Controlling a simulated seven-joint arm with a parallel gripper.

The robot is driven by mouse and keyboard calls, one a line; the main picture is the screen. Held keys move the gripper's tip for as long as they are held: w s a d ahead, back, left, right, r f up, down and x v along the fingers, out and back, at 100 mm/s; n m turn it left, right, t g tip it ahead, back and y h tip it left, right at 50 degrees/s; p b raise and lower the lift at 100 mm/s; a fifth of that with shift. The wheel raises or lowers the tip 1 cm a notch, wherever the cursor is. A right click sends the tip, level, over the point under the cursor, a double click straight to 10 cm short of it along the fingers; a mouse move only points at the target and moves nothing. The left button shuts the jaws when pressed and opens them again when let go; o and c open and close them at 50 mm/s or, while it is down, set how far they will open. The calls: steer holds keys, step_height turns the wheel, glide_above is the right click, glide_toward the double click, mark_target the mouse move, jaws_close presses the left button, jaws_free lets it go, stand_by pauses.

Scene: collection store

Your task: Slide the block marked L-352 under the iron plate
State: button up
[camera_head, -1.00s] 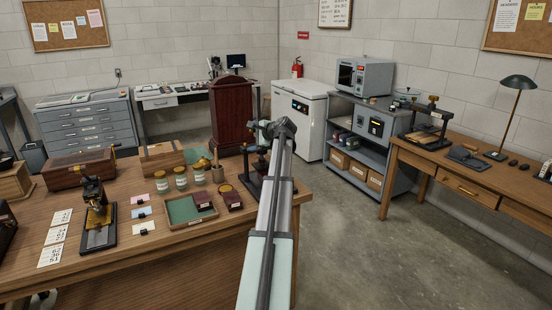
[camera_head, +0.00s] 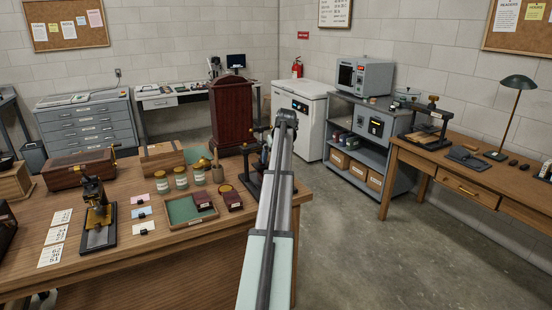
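Two dark red blocks stand by the shallow green-lined tray (camera_head: 170,224): one (camera_head: 203,200) at its right edge, one (camera_head: 232,200) just right of it. Small black pieces lie on coloured cards to the left. All markings are too small to read, so I cannot tell which block is L-352. A dark press (camera_head: 252,182) stands at the table's right end, partly hidden by my arm. I cannot make out an iron plate in it. My arm reaches forward over this end. My gripper is mostly hidden behind the arm, and its fingers cannot be made out.
A black and brass press (camera_head: 97,212) stands at left beside number cards (camera_head: 55,235). Jars (camera_head: 181,178), a wooden case (camera_head: 80,168) and a dark red cabinet (camera_head: 232,115) stand farther back. Another press (camera_head: 430,128) is on the right table. The table's front is clear.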

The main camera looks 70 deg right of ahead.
steer(key=shift+a+n, duration=0.1)
steer(key=shift+n, duration=0.9)
steer(key=shift+f, duration=0.15)
steer(key=x, duration=1.3)
steer(key=shift+w+f, duration=0.1)
steer(key=shift+f, duration=0.2)
steer(key=shift+c, duration=0.2)
steer(key=c, duration=1.1)
steer(key=shift+w, duration=0.1)
